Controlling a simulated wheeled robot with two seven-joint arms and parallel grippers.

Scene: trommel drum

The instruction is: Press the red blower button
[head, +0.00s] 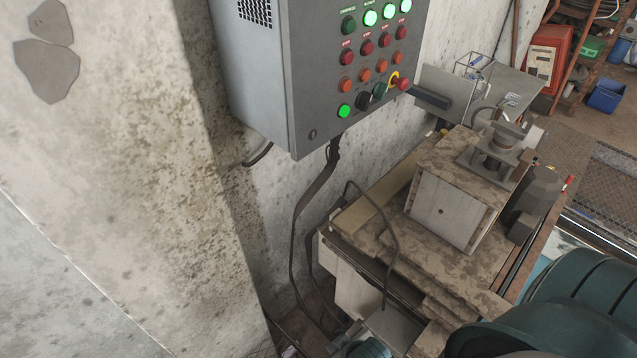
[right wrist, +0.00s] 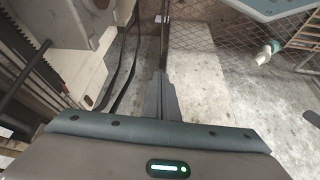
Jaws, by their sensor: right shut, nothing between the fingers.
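A grey control box (head: 300,70) on the wall carries rows of buttons in the head view. A row of red buttons (head: 367,47) runs below the top row of green ones. The labels are too small to read, so I cannot tell which red button is the blower's. A red mushroom button (head: 402,84) on a yellow ring sits at the lower right of the panel. My right gripper (right wrist: 160,82) is shut and empty in the right wrist view, with the concrete floor behind it; no button shows there. My left gripper is not in view.
A dusty machine (head: 445,210) stands right of and below the box. Black cables (head: 305,200) hang beneath the box. A concrete pillar (head: 120,150) fills the left. A mesh fence (right wrist: 235,40) and bare floor (right wrist: 225,100) show in the right wrist view.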

